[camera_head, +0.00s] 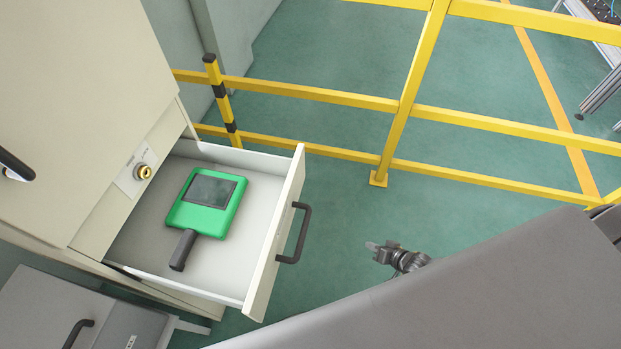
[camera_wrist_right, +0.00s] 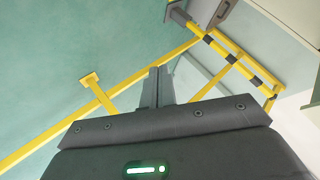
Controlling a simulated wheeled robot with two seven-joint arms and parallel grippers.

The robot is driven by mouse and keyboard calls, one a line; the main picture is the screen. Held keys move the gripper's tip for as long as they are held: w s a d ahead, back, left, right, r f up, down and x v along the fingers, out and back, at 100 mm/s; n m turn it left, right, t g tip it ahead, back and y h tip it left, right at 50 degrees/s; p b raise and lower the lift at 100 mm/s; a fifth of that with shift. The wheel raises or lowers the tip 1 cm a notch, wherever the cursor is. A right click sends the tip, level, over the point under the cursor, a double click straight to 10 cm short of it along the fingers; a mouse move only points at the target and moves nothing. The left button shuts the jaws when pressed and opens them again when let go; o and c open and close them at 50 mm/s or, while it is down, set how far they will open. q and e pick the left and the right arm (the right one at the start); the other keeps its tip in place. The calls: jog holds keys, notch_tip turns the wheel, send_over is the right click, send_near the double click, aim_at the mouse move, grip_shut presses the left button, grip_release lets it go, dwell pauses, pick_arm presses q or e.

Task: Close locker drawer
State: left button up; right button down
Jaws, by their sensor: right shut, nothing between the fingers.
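The locker drawer (camera_head: 275,240) is pulled open from the cream locker (camera_head: 85,90) in the head view. A dark bar handle (camera_head: 296,233) is on its front panel. A green device (camera_head: 208,203) with a dark screen and dark grip lies inside the drawer. My right gripper (camera_head: 372,246) is to the right of the handle, apart from it, with open floor between. In the right wrist view its fingers (camera_wrist_right: 158,72) are together with nothing between them. My left gripper is not in view.
A yellow railing (camera_head: 310,94) runs behind the drawer, with a yellow-black post (camera_head: 221,100) near the locker. A key lock (camera_head: 144,172) is on the locker face above the drawer. Another drawer or cabinet with a dark handle (camera_head: 78,333) is at the lower left. Green floor is clear right of the drawer.

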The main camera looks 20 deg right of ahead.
jog(key=w+a+r+m+t+y, duration=0.1)
jog(key=w+r+y, duration=0.25)
jog(key=r, duration=0.45)
jog(key=w+a+r+m+t+y, duration=0.1)
jog(key=w+r+y, duration=0.1)
jog(key=w+r, duration=0.35)
jog(key=g+y, duration=0.2)
jog(key=y, duration=0.4)
send_near(300, 179)
jog(key=b+x, duration=0.6)
jog(key=shift+w+a, duration=0.15)
jog(key=shift+w+a+b, duration=0.15)
jog(key=shift+a+b, duration=0.05)
jog(key=shift+b, duration=0.1)
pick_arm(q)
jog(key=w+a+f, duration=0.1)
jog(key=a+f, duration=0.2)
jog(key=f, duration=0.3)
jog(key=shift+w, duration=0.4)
pick_arm(e)
jog(key=shift+r, duration=0.1)
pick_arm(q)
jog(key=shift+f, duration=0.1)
